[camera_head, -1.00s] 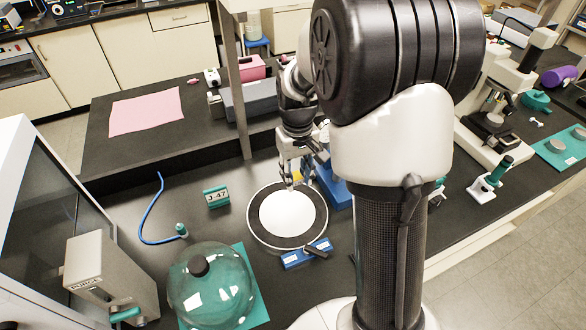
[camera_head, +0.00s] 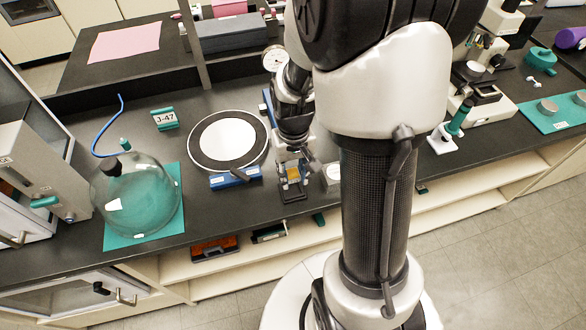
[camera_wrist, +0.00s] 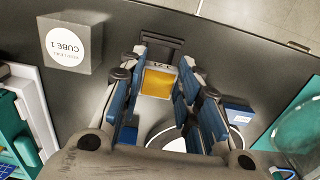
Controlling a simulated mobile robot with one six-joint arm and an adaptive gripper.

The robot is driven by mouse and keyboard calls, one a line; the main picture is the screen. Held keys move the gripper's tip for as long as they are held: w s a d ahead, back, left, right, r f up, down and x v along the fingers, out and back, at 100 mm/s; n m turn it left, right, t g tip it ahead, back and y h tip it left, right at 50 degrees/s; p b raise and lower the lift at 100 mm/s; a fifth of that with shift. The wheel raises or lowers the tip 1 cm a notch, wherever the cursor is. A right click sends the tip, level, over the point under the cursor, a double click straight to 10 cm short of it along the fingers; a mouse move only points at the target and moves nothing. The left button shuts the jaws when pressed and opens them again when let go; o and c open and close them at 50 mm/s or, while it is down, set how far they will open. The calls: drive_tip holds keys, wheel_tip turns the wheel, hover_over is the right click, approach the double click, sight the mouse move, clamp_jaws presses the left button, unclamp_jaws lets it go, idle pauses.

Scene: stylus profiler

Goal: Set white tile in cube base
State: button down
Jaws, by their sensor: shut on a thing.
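My gripper (camera_head: 292,178) is low over the bench near its front edge. It is shut on a small pale tile with a gold-orange square face (camera_wrist: 158,84), seen between the blue-padded fingers in the wrist view. The tile has a printed pale strip along its far edge. A dark flat-topped piece (camera_wrist: 158,44) lies just beyond the fingertips; I cannot tell whether it touches the tile. A grey block with a round white label reading CUBE 1 (camera_wrist: 68,45) stands apart from the gripper; it also shows right of the gripper in the head view (camera_head: 331,175).
A round black-rimmed plate with a white disc (camera_head: 228,138) and a blue labelled block (camera_head: 235,178) lie left of the gripper. A glass dome (camera_head: 137,195) on a teal mat stands farther left. A microscope (camera_head: 487,85) is at right.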

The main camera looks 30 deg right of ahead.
sight(294, 177)
drive_tip(key=shift+f+b, duration=1.9)
drive_tip(key=shift+f, duration=0.6)
drive_tip(key=shift+f, duration=0.3)
drive_tip(key=shift+f+b, duration=0.3)
drive_tip(key=shift+b, duration=0.1)
drive_tip(key=shift+r, duration=0.1)
drive_tip(key=shift+r+p, duration=0.65)
